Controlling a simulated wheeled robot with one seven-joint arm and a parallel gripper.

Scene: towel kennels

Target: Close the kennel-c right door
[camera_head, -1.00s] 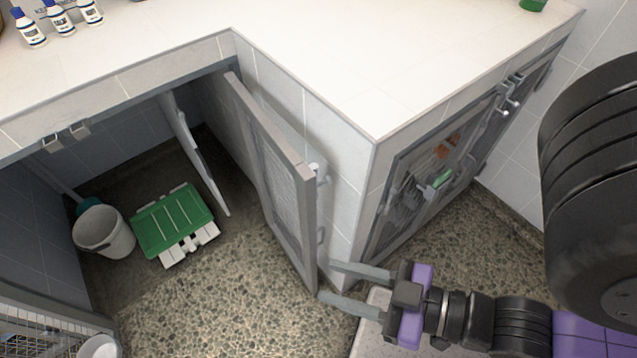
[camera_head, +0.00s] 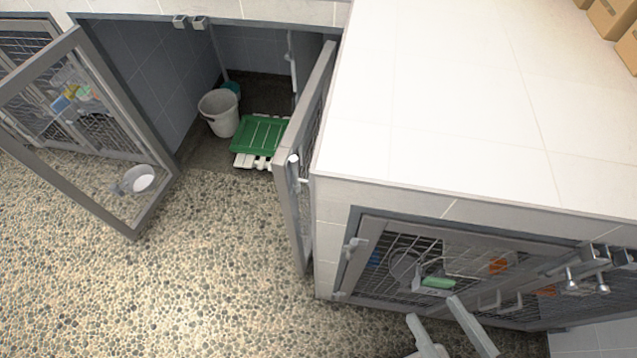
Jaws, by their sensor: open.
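The open kennel at the back left has two mesh doors swung outward; no kennel label is readable. Its right door (camera_head: 302,170) has a grey frame and stands open beside the white corner wall, seen nearly edge-on. A metal latch (camera_head: 295,165) is on its free edge. The left door (camera_head: 148,215) of that kennel also stands open, at the left. My gripper (camera_head: 432,309) is at the bottom edge, right of the right door and apart from it. Its two grey fingers are spread and empty, in front of the shut kennel front; the rest is out of frame.
Inside the open kennel are a white bucket (camera_head: 220,112) and a green-topped crate (camera_head: 260,134). A white counter (camera_head: 470,90) and a shut mesh kennel front (camera_head: 440,262) fill the right. The pebbled floor (camera_head: 190,290) is clear between the doors.

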